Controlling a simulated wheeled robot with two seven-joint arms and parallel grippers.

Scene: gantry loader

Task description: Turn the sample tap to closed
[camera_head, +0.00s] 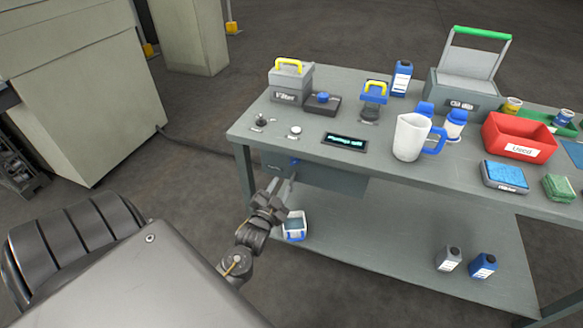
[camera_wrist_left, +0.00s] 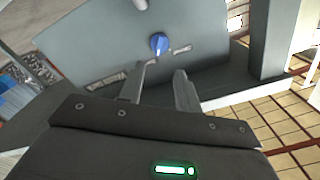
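The sample tap shows as a small blue knob (camera_head: 295,161) on the grey front panel under the bench top. In the left wrist view the blue knob (camera_wrist_left: 159,43) has a light pointer mark and stands between two small label plates too small to read. My left gripper (camera_head: 286,184) is in front of the panel, just below the knob. In the left wrist view its fingers (camera_wrist_left: 160,72) are apart with nothing between them, short of the knob and not touching it. My right gripper is in neither view.
A white and blue container (camera_head: 295,237) stands on the lower shelf under the panel. A display (camera_head: 345,139), a white jug (camera_head: 409,138) and a red bin (camera_head: 518,141) are on the bench top. A metal pipe end (camera_wrist_left: 138,4) sticks out beside the knob.

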